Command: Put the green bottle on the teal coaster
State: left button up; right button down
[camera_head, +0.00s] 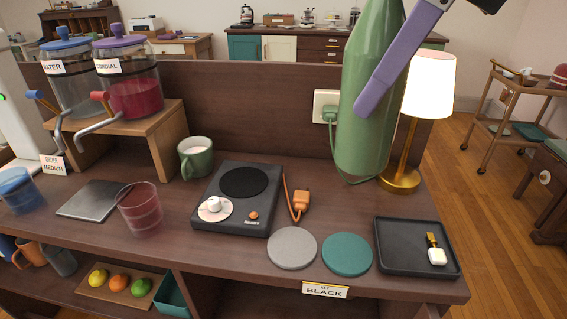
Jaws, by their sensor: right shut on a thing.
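The green bottle (362,148) is upright in the air, above the right half of the counter. My right gripper (374,104) comes in from the top right and is shut on it. One purple finger lies across the bottle's front; the other finger is hidden. The teal coaster (347,254) lies flat and bare near the counter's front edge, lower in the picture than the bottle's base. My left gripper is not in view.
A grey coaster (292,248) lies left of the teal one, and a dark tray (393,262) with a small item lies right. A lit lamp (402,178) stands behind the bottle. A black hot plate (262,205) and a red-tinted cup (140,210) are further left.

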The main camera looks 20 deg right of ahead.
jog(key=m, duration=0.1)
jog(key=m+h, duration=0.1)
jog(key=m, duration=0.2)
jog(key=shift+w+d+f+t+b, duration=0.3)
jog(key=shift+w+f+t+b, duration=0.05)
jog(key=shift+f+t+b, duration=0.05)
jog(key=m, duration=0.1)
jog(key=m+h, duration=0.1)
jog(key=m, duration=0.1)
jog(key=m+h+b, duration=0.1)
jog(key=shift+w+d+f+m, duration=0.2)
jog(key=shift+w+d+m, duration=0.1)
jog(key=shift+w, duration=0.1)
jog(key=m, duration=0.1)
jog(key=m+h, duration=0.1)
jog(key=m, duration=0.2)
jog(key=shift+w+d+h+b, duration=0.3)
jog(key=shift+w+b, duration=0.05)
jog(key=shift+w+d+f+m+g+h+b, duration=0.2)
jog(key=shift+f+m+b, duration=0.5)
jog(key=shift+f, duration=2.65)
jog(key=shift+s+d+f+m+g+h+b, duration=0.2)
jog(key=shift+f+m+b, duration=0.5)
jog(key=shift+f, duration=2.6)
jog(key=shift+w+a+f+m+g+h+b, duration=0.2)
jog(key=shift+f+m+b, duration=0.45)
jog(key=shift+f, duration=2.7)
grip_release()
jog(key=shift+d, duration=0.15)
